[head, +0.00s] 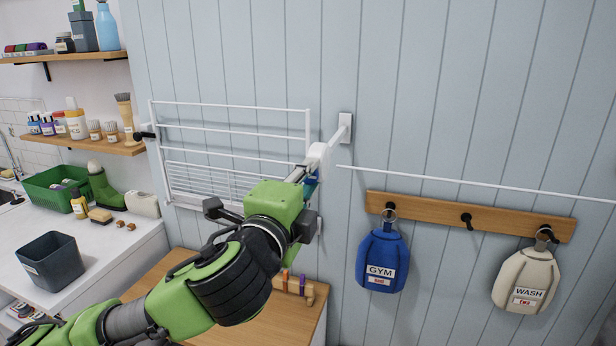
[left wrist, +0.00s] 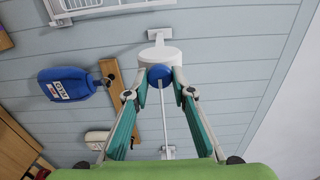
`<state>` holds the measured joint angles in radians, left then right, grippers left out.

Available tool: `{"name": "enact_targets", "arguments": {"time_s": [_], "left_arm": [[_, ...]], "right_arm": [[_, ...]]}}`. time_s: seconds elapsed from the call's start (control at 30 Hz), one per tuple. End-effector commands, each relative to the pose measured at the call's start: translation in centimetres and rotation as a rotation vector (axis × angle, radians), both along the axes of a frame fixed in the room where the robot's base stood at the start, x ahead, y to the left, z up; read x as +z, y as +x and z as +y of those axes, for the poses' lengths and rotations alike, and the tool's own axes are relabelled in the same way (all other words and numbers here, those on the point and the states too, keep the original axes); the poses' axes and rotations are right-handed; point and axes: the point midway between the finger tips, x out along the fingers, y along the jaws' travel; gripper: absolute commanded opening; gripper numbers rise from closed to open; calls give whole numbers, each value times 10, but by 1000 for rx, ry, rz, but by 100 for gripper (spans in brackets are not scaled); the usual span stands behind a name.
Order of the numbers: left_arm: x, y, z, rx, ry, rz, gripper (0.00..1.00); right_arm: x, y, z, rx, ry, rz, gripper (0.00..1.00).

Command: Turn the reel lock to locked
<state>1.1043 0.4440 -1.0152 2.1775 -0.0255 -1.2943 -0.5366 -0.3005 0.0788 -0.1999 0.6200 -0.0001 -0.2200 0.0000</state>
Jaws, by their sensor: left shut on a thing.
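The white clothesline reel (head: 318,155) sticks out from the blue plank wall on a white bracket (head: 346,127). It also shows in the left wrist view (left wrist: 160,53), with a round blue knob (left wrist: 159,74) on its near side. My left gripper (left wrist: 159,82) is shut on the blue knob, one fingertip on each side of it. In the head view my left gripper (head: 303,178) is at the reel and mostly covers the knob. Any lock marking on the reel is too small or hidden to read. My right gripper is in neither view.
A white line (head: 470,183) runs right from the reel along the wall. A wire drying rack (head: 235,128) is on the left. A peg rail (head: 436,209) holds a blue GYM bag (head: 381,258) and a cream WASH bag (head: 526,279). A wooden cabinet top (head: 150,283) is below.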

Motion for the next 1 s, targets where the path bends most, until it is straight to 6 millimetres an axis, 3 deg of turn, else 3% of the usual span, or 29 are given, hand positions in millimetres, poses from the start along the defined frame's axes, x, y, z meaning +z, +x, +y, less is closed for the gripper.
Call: {"name": "enact_targets", "arguments": {"time_s": [0.4, 0.43, 0.47, 0.83, 1.0], "left_arm": [[-1, 0, 0, -1, 8, 1, 1], [-1, 0, 0, -1, 8, 1, 31], [-1, 0, 0, -1, 8, 1, 38], [-1, -2, 0, -1, 5, -1, 39], [-1, -18, 5, -3, 4, -1, 39]], "right_arm": [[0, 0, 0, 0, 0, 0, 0], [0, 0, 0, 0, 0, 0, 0], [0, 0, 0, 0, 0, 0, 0], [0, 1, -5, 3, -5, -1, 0], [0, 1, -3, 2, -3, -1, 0]]}}
